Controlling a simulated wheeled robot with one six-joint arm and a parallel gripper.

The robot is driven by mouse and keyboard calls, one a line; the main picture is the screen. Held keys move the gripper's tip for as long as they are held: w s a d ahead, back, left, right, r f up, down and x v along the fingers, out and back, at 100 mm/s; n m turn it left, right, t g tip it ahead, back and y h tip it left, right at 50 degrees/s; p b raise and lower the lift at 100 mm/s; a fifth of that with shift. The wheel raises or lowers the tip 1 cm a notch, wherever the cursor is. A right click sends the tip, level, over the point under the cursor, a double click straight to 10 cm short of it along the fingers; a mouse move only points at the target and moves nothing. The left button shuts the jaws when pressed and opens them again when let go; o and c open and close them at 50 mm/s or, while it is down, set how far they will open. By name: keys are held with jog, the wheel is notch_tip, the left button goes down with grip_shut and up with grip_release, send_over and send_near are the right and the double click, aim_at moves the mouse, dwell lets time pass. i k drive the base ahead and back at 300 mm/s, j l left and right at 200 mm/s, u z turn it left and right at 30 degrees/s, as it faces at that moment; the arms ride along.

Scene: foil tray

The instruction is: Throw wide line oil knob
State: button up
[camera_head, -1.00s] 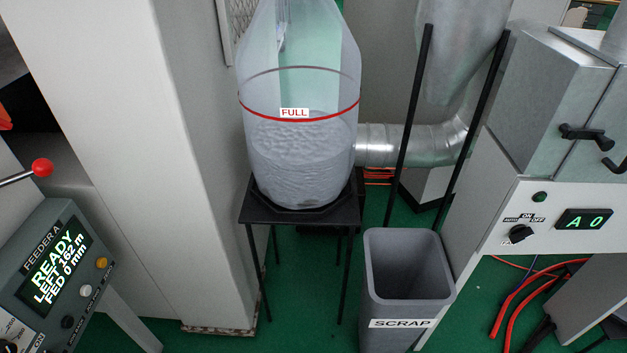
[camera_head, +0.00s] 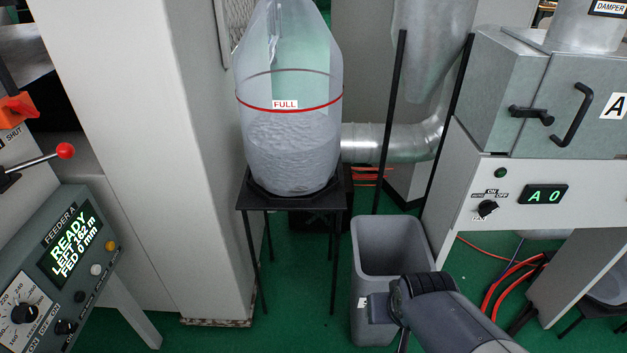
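No label in the head view reads clearly as wide line oil. The feeder A panel (camera_head: 70,260) at lower left has a dial knob (camera_head: 24,313) with a number scale and a smaller black knob (camera_head: 65,327). The small print beside them is too small to read. Its screen shows READY, LEFT 162 m, FED 0 mm. A black rotary switch (camera_head: 487,209) marked AUTO, ON, OFF sits on the white cabinet at right. Part of my arm shows at lower right, in front of the scrap bin. My gripper's fingers do not show.
The grey scrap bin (camera_head: 390,235) stands centre right, partly covered by my arm. A bag (camera_head: 290,150) marked FULL rests on a black stand (camera_head: 290,200). A red-balled lever (camera_head: 65,151) juts out at left. Red hoses (camera_head: 505,285) lie at right.

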aim_at(64, 327)
jog(key=u, duration=1.9)
jog(key=i+l+z, duration=0.1)
jog(key=z, duration=0.25)
jog(key=i+z, duration=0.25)
jog(key=z, duration=0.15)
